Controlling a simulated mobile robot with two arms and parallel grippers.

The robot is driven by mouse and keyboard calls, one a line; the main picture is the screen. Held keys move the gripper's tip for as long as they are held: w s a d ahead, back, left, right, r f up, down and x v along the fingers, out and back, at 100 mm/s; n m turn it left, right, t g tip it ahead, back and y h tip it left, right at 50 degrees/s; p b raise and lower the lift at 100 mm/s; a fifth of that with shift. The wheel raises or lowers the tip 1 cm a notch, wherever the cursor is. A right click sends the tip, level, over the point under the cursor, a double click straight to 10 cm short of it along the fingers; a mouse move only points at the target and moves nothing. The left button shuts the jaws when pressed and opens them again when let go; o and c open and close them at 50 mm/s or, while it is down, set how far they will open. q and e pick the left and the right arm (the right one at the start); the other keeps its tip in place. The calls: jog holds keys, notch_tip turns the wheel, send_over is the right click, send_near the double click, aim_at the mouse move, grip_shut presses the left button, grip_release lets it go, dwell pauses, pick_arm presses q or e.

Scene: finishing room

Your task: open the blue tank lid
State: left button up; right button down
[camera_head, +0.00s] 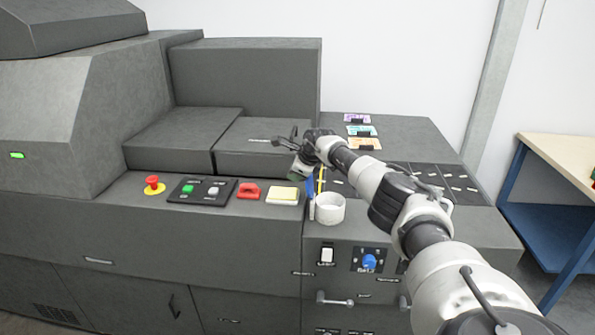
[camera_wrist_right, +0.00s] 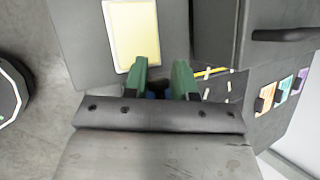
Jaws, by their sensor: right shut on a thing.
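My right gripper (camera_head: 303,178) reaches in from the right, just above the counter by a white cup. Its green fingertips show in the right wrist view (camera_wrist_right: 161,78). They are shut on a small blue thing (camera_wrist_right: 155,93), mostly hidden by the gripper; I cannot tell whether it is a lid. Some blue (camera_head: 311,187) also shows beside the cup. A light-blue plate (camera_head: 361,131) with a dark piece lies at the back right of the counter, between a purple plate (camera_head: 357,118) and an orange plate (camera_head: 364,144). My left gripper is out of view.
The white cup (camera_head: 330,211) stands at the counter's front, with a yellow pencil (camera_head: 320,180) by it. A wooden-topped bench (camera_head: 562,155) stands right.

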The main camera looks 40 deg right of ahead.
jog(key=shift+s+a+f, duration=0.1)
jog(key=shift+a+f, duration=0.25)
jog(key=shift+f, duration=0.35)
jog(key=c, duration=1.1)
grip_release()
jog(key=shift+o, duration=0.7)
jog(key=shift+d+r, duration=0.1)
jog(key=shift+d, duration=0.15)
jog(key=shift+s+d+r, duration=0.1)
jog(key=shift+d+r, duration=0.05)
jog(key=shift+r, duration=0.15)
jog(key=b+v, duration=0.2)
jog(key=v, duration=0.8)
jog(key=shift+a, duration=0.2)
